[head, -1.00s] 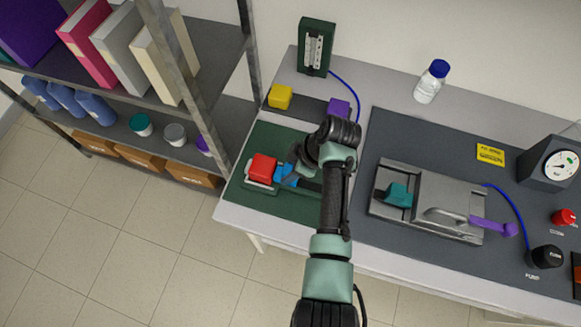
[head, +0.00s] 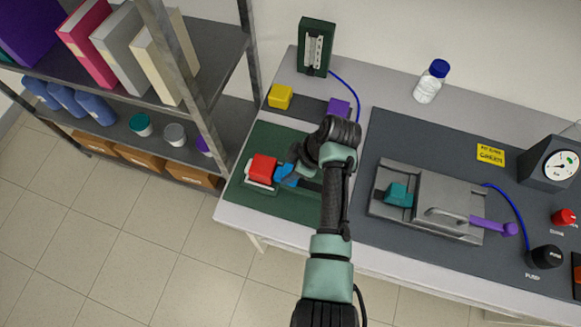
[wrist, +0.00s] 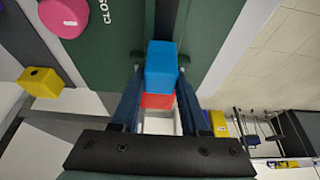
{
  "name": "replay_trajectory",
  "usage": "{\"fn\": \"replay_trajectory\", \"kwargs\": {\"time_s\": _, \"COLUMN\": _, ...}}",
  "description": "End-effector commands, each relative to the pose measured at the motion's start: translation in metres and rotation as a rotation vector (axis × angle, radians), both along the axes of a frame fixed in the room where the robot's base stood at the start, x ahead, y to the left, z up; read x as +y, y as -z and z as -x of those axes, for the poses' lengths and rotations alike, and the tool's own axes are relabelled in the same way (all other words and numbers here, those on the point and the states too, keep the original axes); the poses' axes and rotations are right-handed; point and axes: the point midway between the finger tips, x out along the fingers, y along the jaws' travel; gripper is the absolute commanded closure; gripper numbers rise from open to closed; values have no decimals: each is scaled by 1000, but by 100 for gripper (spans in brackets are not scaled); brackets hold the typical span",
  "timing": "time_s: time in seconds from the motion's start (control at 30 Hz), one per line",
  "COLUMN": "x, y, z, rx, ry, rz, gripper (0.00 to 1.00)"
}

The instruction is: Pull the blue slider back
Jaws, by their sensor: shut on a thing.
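The blue slider (head: 286,174) sits on the green panel (head: 240,197) at the left of the bench, just right of a red block (head: 263,167). In the wrist view the blue slider (wrist: 161,68) lies between the two fingers of my gripper (wrist: 160,82), which is shut on it. In the head view my wrist and arm hide the right part of the green panel and most of the gripper (head: 294,167).
A yellow block (head: 280,96) and a purple block (head: 339,108) stand behind the panel. A metal rig with a teal block (head: 399,194) and purple handle (head: 490,227) lies to the right. A bottle (head: 430,82) stands at the back. A shelf rack (head: 200,90) is close on the left.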

Motion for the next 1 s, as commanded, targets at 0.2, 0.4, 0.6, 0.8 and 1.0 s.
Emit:
{"fn": "replay_trajectory", "kwargs": {"time_s": 0.2, "x": 0, "y": 0, "z": 0, "rx": 0, "ry": 0, "rz": 0, "gripper": 100}}
{"fn": "replay_trajectory", "kwargs": {"time_s": 0.4, "x": -4, "y": 0, "z": 1, "rx": 0, "ry": 2, "rz": 0, "gripper": 100}}
{"fn": "replay_trajectory", "kwargs": {"time_s": 0.6, "x": -32, "y": 0, "z": 9, "rx": 0, "ry": 5, "rz": -1, "gripper": 100}}
{"fn": "replay_trajectory", "kwargs": {"time_s": 0.8, "x": -38, "y": 0, "z": 12, "rx": 0, "ry": 0, "rz": 1, "gripper": 100}}
{"fn": "replay_trajectory", "kwargs": {"time_s": 1.0, "x": -39, "y": 0, "z": 12, "rx": 2, "ry": 2, "rz": 3, "gripper": 41}}
